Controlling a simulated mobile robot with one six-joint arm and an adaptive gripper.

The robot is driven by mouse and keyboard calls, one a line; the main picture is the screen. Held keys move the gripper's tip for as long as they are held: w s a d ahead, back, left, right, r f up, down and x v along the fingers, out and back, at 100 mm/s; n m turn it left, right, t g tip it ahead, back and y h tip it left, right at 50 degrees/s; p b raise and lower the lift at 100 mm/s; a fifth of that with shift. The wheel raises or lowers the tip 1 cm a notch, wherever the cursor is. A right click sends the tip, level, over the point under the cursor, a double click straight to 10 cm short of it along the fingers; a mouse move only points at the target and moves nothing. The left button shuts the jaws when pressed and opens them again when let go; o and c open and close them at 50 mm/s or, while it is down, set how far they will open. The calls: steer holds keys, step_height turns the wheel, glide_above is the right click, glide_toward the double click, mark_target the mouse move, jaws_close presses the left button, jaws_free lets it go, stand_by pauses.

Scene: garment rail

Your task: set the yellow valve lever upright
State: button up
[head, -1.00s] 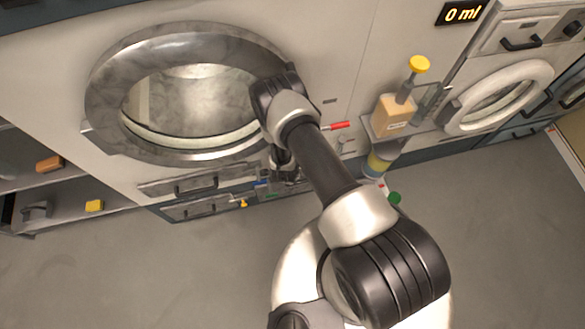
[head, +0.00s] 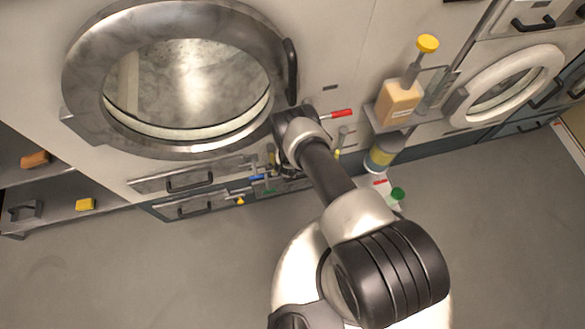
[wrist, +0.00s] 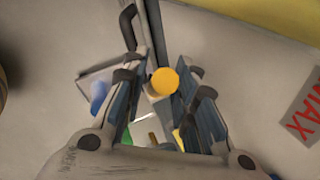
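Small yellow parts show low on the machine front in the head view: one (head: 271,158) beside my wrist and another (head: 240,201) lower left. I cannot tell which is the valve lever, or its tilt. In the wrist view a round yellow knob (wrist: 163,81) shows between my fingers, and a smaller yellow piece (wrist: 178,140) lies lower. I cannot tell whether the knob belongs to the lever. My gripper (wrist: 163,100) is open, with a clear gap between its fingers and no visible grip. In the head view my own arm mostly hides it.
Blue (head: 257,177) and green (head: 268,190) parts sit close to my gripper. A red handle (head: 337,114) juts out to its right. A yellow-capped pump bottle (head: 398,102) stands on a shelf farther right. The round door (head: 85,70) is above left.

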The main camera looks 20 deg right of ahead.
steer(key=shift+c, duration=0.5)
jaws_close()
